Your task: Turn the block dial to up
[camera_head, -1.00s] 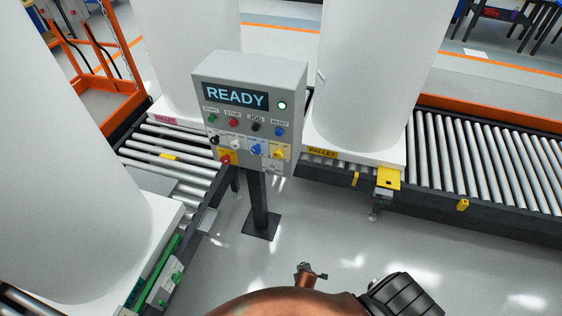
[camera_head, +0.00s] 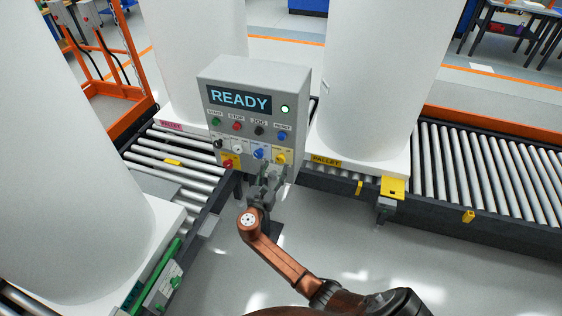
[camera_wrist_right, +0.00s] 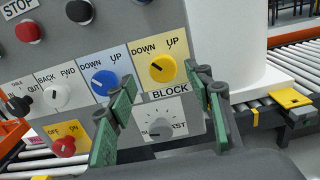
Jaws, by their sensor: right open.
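The block dial is a yellow round knob (camera_head: 281,159) at the lower right of the grey control panel (camera_head: 250,75). In the right wrist view the yellow knob (camera_wrist_right: 162,68) sits on a yellow plate marked DOWN at left, UP at right and BLOCK below. I cannot tell surely which mark it points to. My right gripper (camera_head: 268,178) is open and empty, just in front of and below the knob. In the wrist view its green-padded fingers (camera_wrist_right: 160,98) are spread below and either side of the knob, apparently not touching it. My left gripper is not in view.
A blue DOWN/UP knob (camera_wrist_right: 104,82) is close left of the yellow one, beside my finger. A grey dial (camera_wrist_right: 160,128) lies below, between the fingers. The screen (camera_head: 240,99) reads READY. Roller conveyors (camera_head: 490,170) and big white tanks (camera_head: 375,75) flank the panel.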

